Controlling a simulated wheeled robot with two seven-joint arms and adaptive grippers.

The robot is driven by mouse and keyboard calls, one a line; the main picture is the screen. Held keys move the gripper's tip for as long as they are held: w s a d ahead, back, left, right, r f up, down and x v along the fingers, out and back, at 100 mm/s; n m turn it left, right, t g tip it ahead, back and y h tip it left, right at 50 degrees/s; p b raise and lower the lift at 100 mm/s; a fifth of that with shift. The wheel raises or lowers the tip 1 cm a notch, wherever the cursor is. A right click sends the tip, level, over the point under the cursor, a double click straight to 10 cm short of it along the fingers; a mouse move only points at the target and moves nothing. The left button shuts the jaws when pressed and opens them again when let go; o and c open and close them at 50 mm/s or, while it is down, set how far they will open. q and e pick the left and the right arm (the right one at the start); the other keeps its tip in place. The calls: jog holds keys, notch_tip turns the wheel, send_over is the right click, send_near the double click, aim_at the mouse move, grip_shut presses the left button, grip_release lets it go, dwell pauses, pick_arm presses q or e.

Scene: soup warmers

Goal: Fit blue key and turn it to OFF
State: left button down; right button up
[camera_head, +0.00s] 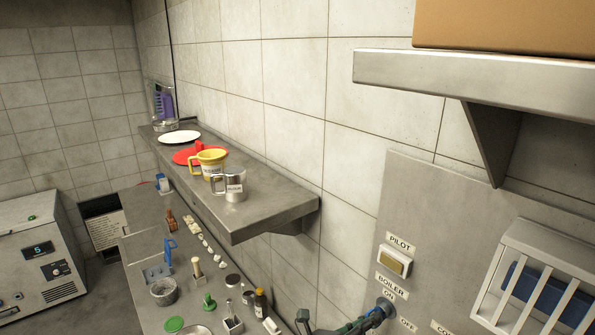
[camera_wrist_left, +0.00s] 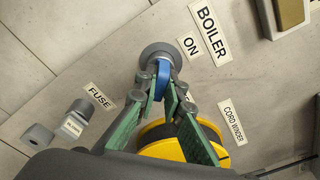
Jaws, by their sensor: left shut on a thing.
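The blue key (camera_wrist_left: 163,80) sits between the fingers of my left gripper (camera_wrist_left: 162,90) in the left wrist view. The gripper is shut on it. The key's far end meets the round grey boiler switch (camera_wrist_left: 159,51); how deep it sits cannot be told. The ON label (camera_wrist_left: 190,47) is beside the switch, and the OFF label is mostly hidden behind a finger. In the head view, the switch (camera_head: 385,304) is at the bottom, with ON and OFF (camera_head: 408,325) labels. My left gripper (camera_head: 372,317) reaches it from below left. My right gripper is not in view.
A yellow reel (camera_wrist_left: 163,136) is close behind the gripper in the left wrist view. The FUSE label (camera_wrist_left: 99,96) and a grey knob (camera_wrist_left: 81,108) are at left. The pilot button (camera_head: 394,261) is above the switch; a white rack (camera_head: 540,280) is at right.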

pick_arm(q)
jog(key=shift+r+m+p, duration=0.25)
jog(key=shift+m+p, duration=0.3)
jog(key=shift+m, duration=0.45)
jog(key=c, duration=2)
grip_release()
jog(key=shift+w+d+f, duration=0.1)
jog(key=shift+d+f, duration=0.1)
jog(key=shift+o, duration=0.2)
jog(key=shift+a, duration=0.1)
jog(key=shift+a, duration=0.1)
jog(key=p+v, duration=0.2)
jog(key=v, duration=0.7)
jog(key=shift+s+d+f, duration=0.25)
jog(key=shift+s+f, duration=0.05)
jog(key=shift+s, duration=0.05)
